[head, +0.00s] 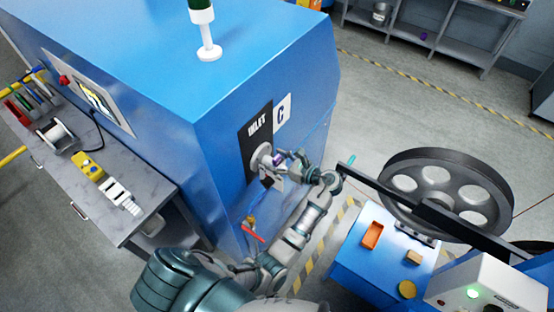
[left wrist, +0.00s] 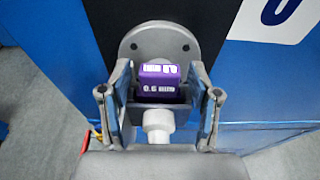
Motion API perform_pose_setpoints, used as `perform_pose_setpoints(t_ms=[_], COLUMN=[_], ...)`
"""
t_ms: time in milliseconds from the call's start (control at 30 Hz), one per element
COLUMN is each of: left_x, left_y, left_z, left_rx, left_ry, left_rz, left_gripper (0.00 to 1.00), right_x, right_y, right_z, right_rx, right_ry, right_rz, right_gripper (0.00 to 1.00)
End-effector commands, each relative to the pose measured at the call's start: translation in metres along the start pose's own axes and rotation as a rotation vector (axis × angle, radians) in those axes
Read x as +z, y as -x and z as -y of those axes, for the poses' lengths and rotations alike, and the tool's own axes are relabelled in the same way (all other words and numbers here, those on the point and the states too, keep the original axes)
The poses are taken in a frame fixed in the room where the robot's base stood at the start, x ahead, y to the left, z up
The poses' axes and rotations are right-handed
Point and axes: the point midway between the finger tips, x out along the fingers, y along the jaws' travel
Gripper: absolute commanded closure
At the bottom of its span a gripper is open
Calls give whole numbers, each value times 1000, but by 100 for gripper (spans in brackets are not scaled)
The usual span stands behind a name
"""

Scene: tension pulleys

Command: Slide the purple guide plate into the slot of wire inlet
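The purple guide plate (left wrist: 157,82), with white lettering ending in "mm", is at the wire inlet (left wrist: 135,47), a round grey flange on the machine's front. In the head view the inlet (head: 260,157) is below the "INLET" label, and only a small purple bit of the plate (head: 281,160) shows by my gripper. My left gripper (left wrist: 160,85) is open around the plate, with a gap on each side between finger and plate. It also shows in the head view (head: 282,168). A white rounded stem (left wrist: 158,124) is below the plate. How deep the plate sits in the slot is hidden. My right gripper is not in view.
The blue machine (head: 190,70) fills the left and middle. A large dark pulley wheel (head: 445,190) on a bar is to the right, above a blue stand (head: 375,262) with small blocks. A grey workbench (head: 100,175) with tools is at left.

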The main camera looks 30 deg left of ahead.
Motion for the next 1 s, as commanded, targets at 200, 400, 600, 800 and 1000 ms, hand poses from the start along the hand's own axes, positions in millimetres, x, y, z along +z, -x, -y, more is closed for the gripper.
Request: perform_pose_setpoints(t_ms=[200,400,600,800,1000], left_x=[1,23,64,91,97], left_y=[0,6,14,20,21], left_z=[0,0,1,2,1], left_rx=[0,-1,-1,-1,0], left_ry=[1,6,6,2,0], left_rz=[1,0,1,0,1], left_gripper=[38,38,38,38,38], right_x=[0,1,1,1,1], right_y=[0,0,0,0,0], right_z=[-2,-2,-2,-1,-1], right_rx=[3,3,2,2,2], right_ry=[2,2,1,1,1], right_rz=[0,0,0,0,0], right_gripper=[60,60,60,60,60])
